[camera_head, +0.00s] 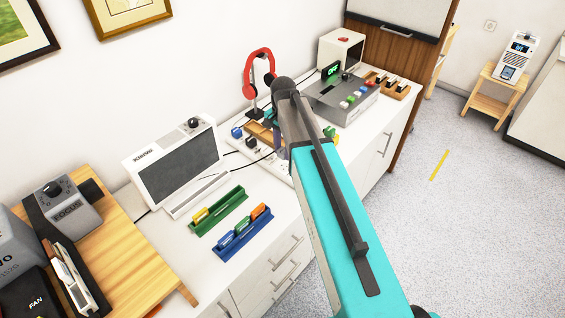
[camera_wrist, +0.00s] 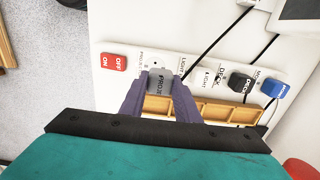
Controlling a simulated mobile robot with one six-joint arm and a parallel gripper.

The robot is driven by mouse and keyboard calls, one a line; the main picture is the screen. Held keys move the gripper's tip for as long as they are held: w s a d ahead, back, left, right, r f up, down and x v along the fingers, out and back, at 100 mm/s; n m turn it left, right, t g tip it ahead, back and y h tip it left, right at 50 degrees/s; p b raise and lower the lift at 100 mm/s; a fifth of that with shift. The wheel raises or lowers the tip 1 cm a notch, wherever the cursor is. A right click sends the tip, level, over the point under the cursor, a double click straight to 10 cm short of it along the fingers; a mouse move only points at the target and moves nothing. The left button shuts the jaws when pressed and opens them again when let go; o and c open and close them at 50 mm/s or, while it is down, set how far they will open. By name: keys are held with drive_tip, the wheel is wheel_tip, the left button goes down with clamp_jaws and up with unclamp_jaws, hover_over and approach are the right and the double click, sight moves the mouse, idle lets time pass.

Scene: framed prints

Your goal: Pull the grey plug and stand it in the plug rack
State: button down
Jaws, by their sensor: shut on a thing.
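The grey plug (camera_wrist: 159,83), with a label starting "PROJE", sits between the two fingers of my gripper (camera_wrist: 160,98) in the wrist view. The gripper is shut on it, over a white power strip (camera_wrist: 122,80). I cannot tell whether its pins are still in the socket. A wooden rack (camera_wrist: 215,112) with compartments lies just beyond the strip, partly hidden by my gripper; it also shows in the head view (camera_head: 258,132).
The strip also holds a black plug (camera_wrist: 240,83), a blue plug (camera_wrist: 274,88) and a red ON/OFF switch (camera_wrist: 113,62). Black cables cross the white counter.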

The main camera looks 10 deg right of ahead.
drive_tip(key=shift+r, duration=0.5)
idle(0.4)
drive_tip(key=n, duration=0.1)
drive_tip(key=r+n, duration=0.1)
drive_tip(key=n, duration=0.1)
drive_tip(key=shift+s+r, duration=0.25)
drive_tip(key=shift+s, duration=0.15)
drive_tip(key=r+n, duration=0.1)
drive_tip(key=n, duration=0.1)
drive_tip(key=s+r+n+b, duration=0.1)
drive_tip(key=n, duration=0.1)
drive_tip(key=shift+n, duration=0.4)
drive_tip(key=shift+s+r+n+b, duration=0.2)
drive_tip(key=shift+s+r+n, duration=0.35)
drive_tip(key=shift+n, duration=0.9)
drive_tip(key=shift+s+r+n+b, duration=0.3)
drive_tip(key=shift+r+n, duration=0.4)
drive_tip(key=shift+n, duration=0.8)
drive_tip(key=shift+s+r+n+b, duration=0.15)
drive_tip(key=shift+s+r+n, duration=0.4)
drive_tip(key=shift+n, duration=0.9)
drive_tip(key=shift+w+r, duration=0.1)
